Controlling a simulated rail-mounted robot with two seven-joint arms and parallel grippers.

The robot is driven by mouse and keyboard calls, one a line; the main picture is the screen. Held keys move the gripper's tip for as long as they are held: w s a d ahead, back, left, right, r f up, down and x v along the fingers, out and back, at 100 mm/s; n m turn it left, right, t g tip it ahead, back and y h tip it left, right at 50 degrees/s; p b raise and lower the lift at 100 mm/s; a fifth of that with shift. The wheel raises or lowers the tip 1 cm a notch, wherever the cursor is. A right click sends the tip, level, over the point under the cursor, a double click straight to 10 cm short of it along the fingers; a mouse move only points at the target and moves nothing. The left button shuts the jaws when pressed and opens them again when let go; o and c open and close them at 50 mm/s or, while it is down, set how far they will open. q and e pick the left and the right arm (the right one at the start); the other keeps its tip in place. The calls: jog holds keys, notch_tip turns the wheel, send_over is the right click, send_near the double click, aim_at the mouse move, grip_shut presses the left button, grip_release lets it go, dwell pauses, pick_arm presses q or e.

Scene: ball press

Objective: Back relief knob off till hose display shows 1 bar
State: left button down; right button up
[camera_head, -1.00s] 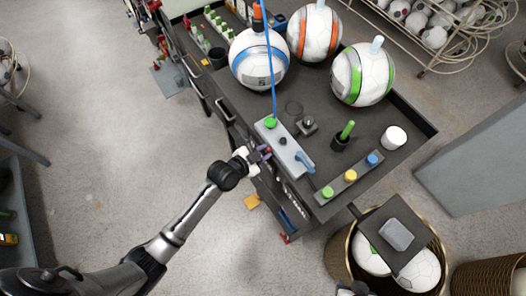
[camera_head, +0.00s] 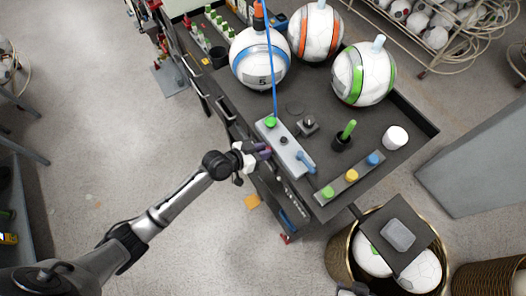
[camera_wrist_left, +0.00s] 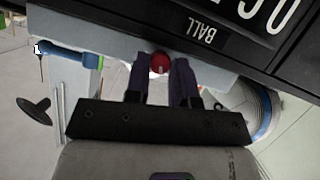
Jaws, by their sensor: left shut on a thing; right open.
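My left gripper (camera_head: 263,150) is at the left side of the grey box (camera_head: 285,148) on the cart top. In the left wrist view its two purple fingers (camera_wrist_left: 160,72) are shut on a round red knob (camera_wrist_left: 160,63), one finger on each side. Just behind the knob a dark display (camera_wrist_left: 245,22) shows large upside-down white characters, cut off by the frame, and the label BALL. I cannot read its value. The box has a green fitting with a blue hose (camera_head: 274,85) and a blue lever (camera_head: 306,162). My right gripper (camera_head: 352,289) barely shows at the bottom edge, open.
Three large balls stand on the cart, the blue-striped one (camera_head: 260,58) nearest the box. A strip with green, yellow and blue buttons (camera_head: 350,177), a green-handled tool (camera_head: 346,132) and a white cylinder (camera_head: 395,138) stand at right. Open floor lies left of the cart.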

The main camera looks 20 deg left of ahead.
pick_arm(q)
jog(key=shift+w+a+f+n+g+h+b, duration=0.1)
jog(key=shift+n+g+h+b, duration=0.2)
jog(key=shift+n+h+b, duration=0.65)
jog(key=shift+w+a+f+n+g+h+b, duration=0.1)
jog(key=shift+n+g+h+b, duration=0.25)
jog(key=shift+n+b, duration=1.1)
jog(key=shift+r+m+b, duration=0.1)
jog(key=shift+m+b, duration=0.2)
jog(key=c, duration=1)
grip_release()
jog(key=shift+s, duration=0.1)
jog(key=shift+o, duration=0.2)
